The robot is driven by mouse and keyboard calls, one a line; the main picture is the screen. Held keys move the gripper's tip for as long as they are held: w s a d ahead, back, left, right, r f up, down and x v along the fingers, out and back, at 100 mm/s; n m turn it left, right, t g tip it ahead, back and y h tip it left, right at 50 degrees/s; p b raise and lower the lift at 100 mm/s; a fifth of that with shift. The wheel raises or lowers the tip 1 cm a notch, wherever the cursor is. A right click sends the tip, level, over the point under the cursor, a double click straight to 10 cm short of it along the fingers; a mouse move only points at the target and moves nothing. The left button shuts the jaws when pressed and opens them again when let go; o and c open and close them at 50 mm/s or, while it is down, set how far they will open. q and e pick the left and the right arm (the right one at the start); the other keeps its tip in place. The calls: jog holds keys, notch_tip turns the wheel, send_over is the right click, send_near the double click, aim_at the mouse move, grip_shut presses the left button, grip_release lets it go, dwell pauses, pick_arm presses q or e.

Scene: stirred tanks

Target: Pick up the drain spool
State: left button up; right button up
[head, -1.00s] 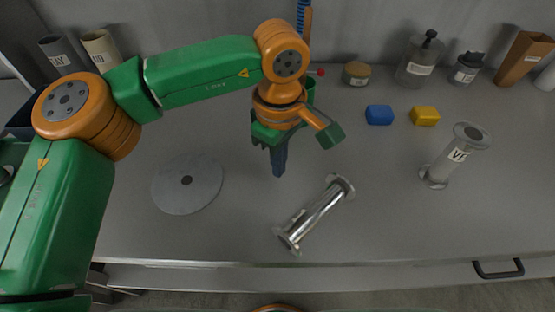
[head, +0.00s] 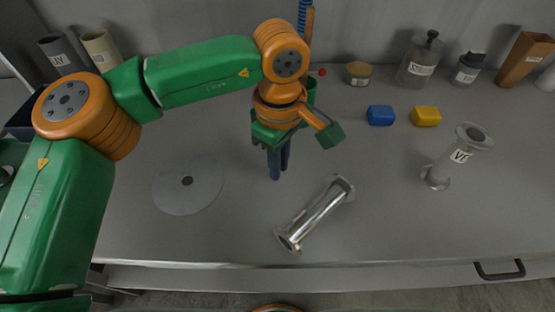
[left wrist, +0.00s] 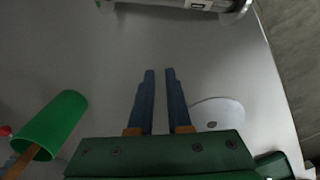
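A shiny metal flanged spool (head: 317,213) lies on its side on the grey bench, slanting from lower left to upper right. It also shows at the top edge of the left wrist view (left wrist: 185,4), partly cut off, with a small label too small to read. A duller grey flanged spool (head: 456,158) labelled "VF" stands at the right. I cannot tell by label which one is the drain spool. My left gripper (head: 280,172) points down, open and empty, behind and left of the lying spool and apart from it. Its two blue fingers (left wrist: 160,75) show a gap. My right gripper is out of view.
A flat grey disc (head: 188,187) lies left of the gripper. A green cup (left wrist: 52,125) stands close behind it. A blue block (head: 380,115) and a yellow block (head: 426,117) lie farther back, with labelled jars along the wall. The bench around the lying spool is clear.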

pick_arm(q)
jog(key=o, duration=0.9)
